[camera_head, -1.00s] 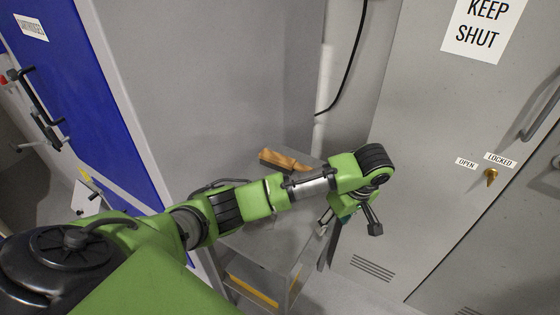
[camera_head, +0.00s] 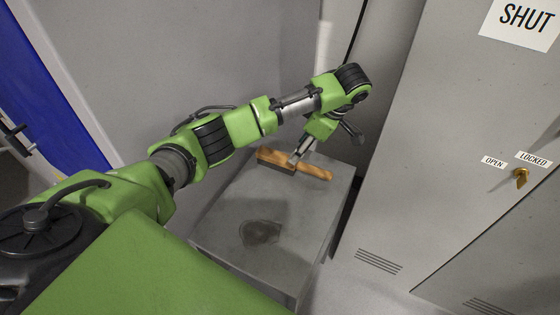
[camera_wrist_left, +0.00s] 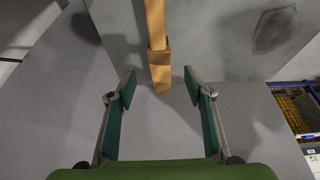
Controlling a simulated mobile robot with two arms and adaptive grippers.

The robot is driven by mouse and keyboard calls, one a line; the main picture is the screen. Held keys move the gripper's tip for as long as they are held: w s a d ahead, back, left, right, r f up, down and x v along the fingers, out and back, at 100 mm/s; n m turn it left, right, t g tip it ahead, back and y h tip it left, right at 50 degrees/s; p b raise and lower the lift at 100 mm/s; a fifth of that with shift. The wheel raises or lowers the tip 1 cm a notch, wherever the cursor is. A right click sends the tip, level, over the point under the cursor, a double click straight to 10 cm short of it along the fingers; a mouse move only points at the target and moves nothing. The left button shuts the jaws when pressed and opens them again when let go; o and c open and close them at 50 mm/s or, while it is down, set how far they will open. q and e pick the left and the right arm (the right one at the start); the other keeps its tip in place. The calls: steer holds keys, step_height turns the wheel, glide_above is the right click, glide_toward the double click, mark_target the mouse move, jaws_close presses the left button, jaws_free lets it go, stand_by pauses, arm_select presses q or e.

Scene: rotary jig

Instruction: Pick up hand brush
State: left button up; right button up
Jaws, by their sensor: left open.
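The hand brush (camera_head: 317,173) lies on a grey tabletop, with a wooden body and handle and a darker brown side at its left part. I cannot tell whether the fingers touch the brush. My right gripper is not in view.
The grey table (camera_head: 222,222) has a dark stain (camera_head: 260,232) and free room in front of the brush. A grey wall stands behind it. A grey locker (camera_head: 440,150) with a brass key (camera_head: 521,176) stands to the right. A blue cabinet (camera_head: 40,110) is at the far left.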

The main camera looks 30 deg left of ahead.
mark_target(294, 167)
arm_select(q)
steer(key=x, duration=0.2)
steer(key=shift+w+a+f+p, duration=0.1)
steer(key=shift+a+f+p, duration=0.2)
steer(key=shift+f, duration=0.05)
steer(key=p+x, duration=0.1)
steer(key=x, duration=0.2)
steer(key=shift+a+f, duration=0.1)
steer(key=shift+a, duration=0.05)
steer(key=shift+x, duration=1.15)
steer(key=shift+f, duration=0.25)
steer(key=c, duration=0.4)
jaws_close()
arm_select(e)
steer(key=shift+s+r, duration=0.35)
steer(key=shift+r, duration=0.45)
